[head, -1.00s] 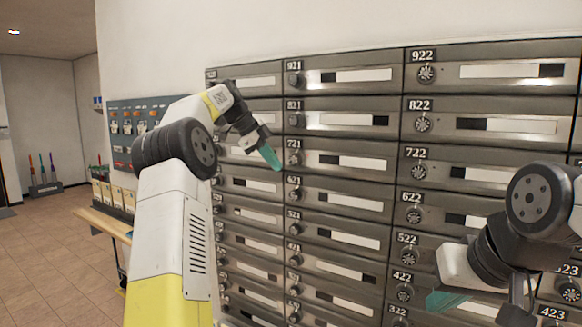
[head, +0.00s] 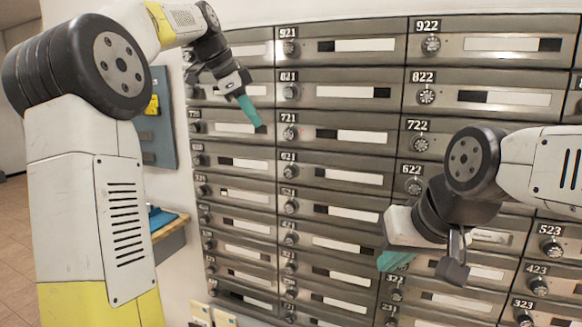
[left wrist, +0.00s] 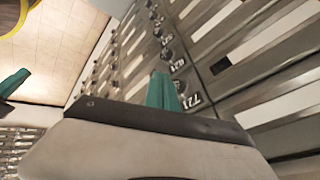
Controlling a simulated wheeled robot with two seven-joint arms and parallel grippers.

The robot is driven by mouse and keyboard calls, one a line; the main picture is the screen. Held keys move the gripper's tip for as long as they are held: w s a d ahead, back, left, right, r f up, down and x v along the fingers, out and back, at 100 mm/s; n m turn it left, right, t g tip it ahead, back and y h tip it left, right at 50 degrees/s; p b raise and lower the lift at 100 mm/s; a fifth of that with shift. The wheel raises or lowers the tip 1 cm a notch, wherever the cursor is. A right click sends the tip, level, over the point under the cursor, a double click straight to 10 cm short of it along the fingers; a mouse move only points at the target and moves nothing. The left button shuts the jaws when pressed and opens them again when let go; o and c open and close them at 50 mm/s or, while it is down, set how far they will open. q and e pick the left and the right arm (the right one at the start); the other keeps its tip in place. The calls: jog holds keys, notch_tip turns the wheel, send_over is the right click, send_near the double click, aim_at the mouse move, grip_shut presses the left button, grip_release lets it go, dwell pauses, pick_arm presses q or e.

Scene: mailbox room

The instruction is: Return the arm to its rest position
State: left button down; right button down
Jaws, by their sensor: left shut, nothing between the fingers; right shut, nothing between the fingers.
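My left gripper (head: 250,112) has green fingers and is shut and empty. In the head view it hangs in front of the mailbox bank (head: 345,102), near the boxes left of 821 and 721. In the left wrist view its green fingers (left wrist: 162,92) are together, beside the mailbox doors and the 721 label. My right gripper (head: 396,260) is also shut and empty, low in front of the boxes below 622. I cannot tell whether either gripper touches a door.
The mailbox bank fills the middle and right. At the left are a blue-grey wall panel (head: 152,125), a wooden shelf (head: 170,228) with a blue item, and an open tiled floor (head: 18,250). In the left wrist view another green fingertip (left wrist: 14,82) shows at the left edge.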

pick_arm(q)
jog(key=s+f+n+y, duration=0.1)
jog(key=s+f+n, duration=0.7)
jog(key=s, duration=0.7)
jog(key=s+f+n+t+y, duration=0.1)
jog(key=s+f+n, duration=0.6)
jog(key=s+f, duration=0.5)
jog(key=s, duration=0.3)
jog(key=shift+s+a+n+t+y, duration=0.15)
jog(key=shift+a+n+t+y, duration=0.15)
jog(key=shift+a+n, duration=0.1)
